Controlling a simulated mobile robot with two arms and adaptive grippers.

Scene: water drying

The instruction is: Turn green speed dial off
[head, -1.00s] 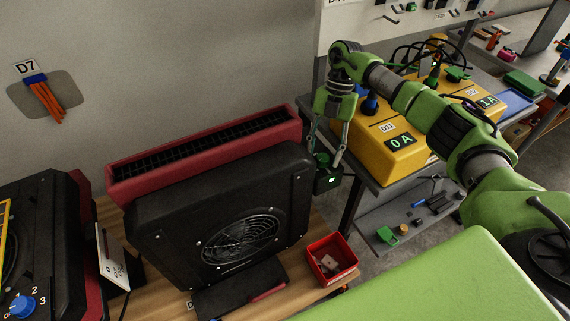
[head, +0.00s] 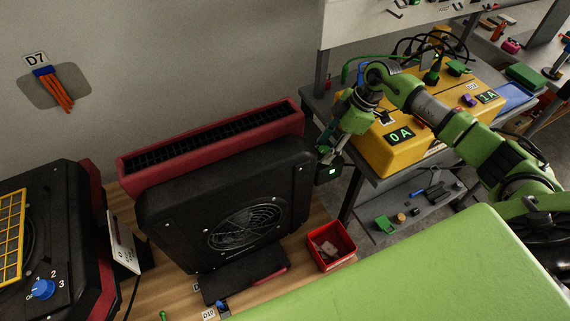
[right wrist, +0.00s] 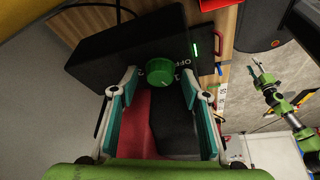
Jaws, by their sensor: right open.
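The green dial (right wrist: 159,71) shows in the right wrist view on the face of a black box (right wrist: 120,50), with "OFF" lettering beside it. My right gripper (right wrist: 160,88) is open, its two fingers on either side of the dial's line, apart from it. In the head view my right gripper (head: 338,148) is beside the right end of the black fan unit (head: 225,205), by the black box with a lit green mark (head: 328,171); the dial is hidden there. My left gripper (right wrist: 258,76) shows small at the right of the right wrist view, away from the dial.
A red slotted housing (head: 215,150) stands behind the fan unit. A red bin (head: 331,245) sits at its right front. A yellow box (head: 400,145) stands on the grey bench at right. A blue dial (head: 42,289) is at lower left.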

